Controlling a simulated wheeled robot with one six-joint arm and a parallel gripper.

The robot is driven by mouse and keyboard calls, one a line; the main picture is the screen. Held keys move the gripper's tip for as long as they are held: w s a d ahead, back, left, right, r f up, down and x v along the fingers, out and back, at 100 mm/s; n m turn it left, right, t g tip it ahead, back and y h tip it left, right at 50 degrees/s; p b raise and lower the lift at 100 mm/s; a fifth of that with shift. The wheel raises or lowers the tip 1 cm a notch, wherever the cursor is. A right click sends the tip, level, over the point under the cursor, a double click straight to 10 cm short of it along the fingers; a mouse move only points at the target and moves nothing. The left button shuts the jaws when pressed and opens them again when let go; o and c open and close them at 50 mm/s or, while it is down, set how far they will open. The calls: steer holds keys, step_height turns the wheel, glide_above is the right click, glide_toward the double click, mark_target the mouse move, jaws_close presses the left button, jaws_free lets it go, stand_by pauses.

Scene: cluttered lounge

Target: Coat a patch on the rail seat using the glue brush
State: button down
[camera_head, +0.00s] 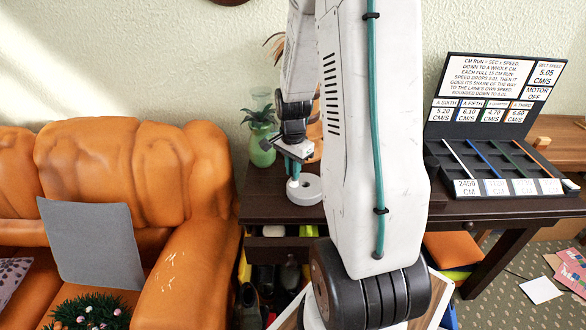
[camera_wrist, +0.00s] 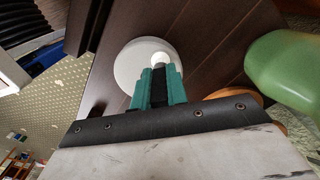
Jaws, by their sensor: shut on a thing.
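My gripper (camera_head: 293,164) is over the dark side table, its teal fingers pointing down. In the wrist view my gripper (camera_wrist: 160,72) is shut on a slim thing, probably the glue brush; the fingers hide most of it. A small white end shows just past the fingertips. A round white pot or disc (camera_head: 309,193) stands on the table right below the fingertips. It also shows in the wrist view (camera_wrist: 128,68). I cannot tell whether the held thing touches it. I cannot make out a rail seat for certain.
A green vase (camera_head: 261,148) with a plant stands close left of my gripper; it also shows in the wrist view (camera_wrist: 282,66). An orange sofa (camera_head: 90,165) is at left with a grey panel (camera_head: 92,245). A black sign case (camera_head: 490,130) stands open at right.

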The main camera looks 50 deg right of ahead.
steer(key=shift+r, duration=3.45)
steer(key=shift+w+d+r+n, duration=0.1)
steer(key=shift+w+d+n, duration=0.2)
steer(key=shift+n, duration=0.6)
steer(key=w+a+f+n, duration=0.7)
steer(key=w+a+n, duration=0.2)
steer(key=w+n, duration=0.25)
steer(key=w+a+f+n, duration=0.2)
steer(key=a+f, duration=0.2)
steer(key=a, duration=0.4)
steer(key=w+a+f+n, duration=0.2)
steer(key=a+f+n, duration=0.1)
steer(key=a, duration=0.5)
steer(key=shift+a+f, duration=0.25)
steer(key=shift+f, duration=0.35)
